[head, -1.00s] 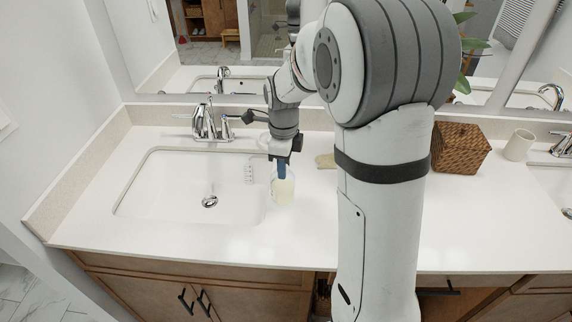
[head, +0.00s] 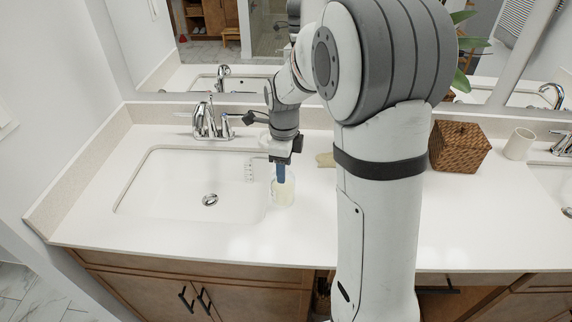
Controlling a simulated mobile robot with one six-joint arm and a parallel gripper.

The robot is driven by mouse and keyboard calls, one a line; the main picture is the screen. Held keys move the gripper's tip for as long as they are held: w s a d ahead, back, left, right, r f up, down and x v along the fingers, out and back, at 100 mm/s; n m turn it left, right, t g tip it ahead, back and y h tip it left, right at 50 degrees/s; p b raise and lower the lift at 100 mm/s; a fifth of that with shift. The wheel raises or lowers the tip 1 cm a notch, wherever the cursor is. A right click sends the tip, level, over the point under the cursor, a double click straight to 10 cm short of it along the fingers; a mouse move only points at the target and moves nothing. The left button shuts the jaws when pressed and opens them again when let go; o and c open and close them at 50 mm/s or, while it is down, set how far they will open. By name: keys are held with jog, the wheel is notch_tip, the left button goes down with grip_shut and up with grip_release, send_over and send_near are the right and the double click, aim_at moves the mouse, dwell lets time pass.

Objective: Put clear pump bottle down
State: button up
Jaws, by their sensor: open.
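The clear pump bottle (head: 284,192), with pale yellow liquid inside, stands upright on the white counter (head: 310,225) just right of the left sink basin. My gripper (head: 281,172) points down at the top of the bottle, and its blue finger covers part of the bottle's upper end. The jaws are open. The pump head is hidden behind the gripper, and I cannot tell whether a finger touches the bottle.
The sink basin (head: 160,188) lies left of the bottle, with a chrome faucet (head: 208,122) behind it. A beige item (head: 325,160) lies behind the bottle. A wicker basket (head: 460,147) and a white cup (head: 519,144) stand at the right. The front counter is clear.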

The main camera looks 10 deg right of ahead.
notch_tip(320, 180, up, 12)
jog(key=shift+f+b, duration=0.25)
jog(key=shift+b, duration=0.1)
jog(key=shift+s+r, duration=0.1)
jog(key=shift+r, duration=0.15)
jog(key=shift+s+r+n, duration=0.15)
jog(key=shift+s+n, duration=0.1)
jog(key=shift+n, duration=0.15)
jog(key=s+f+n+t, duration=0.1)
jog(key=s+f+n, duration=0.1)
jog(key=s+n, duration=0.8)
jog(key=s+f+n+t, duration=0.2)
jog(key=s+n, duration=0.8)
jog(key=n, duration=0.2)
jog(key=shift+s+d+n, duration=0.3)
jog(key=shift+s, duration=0.05)
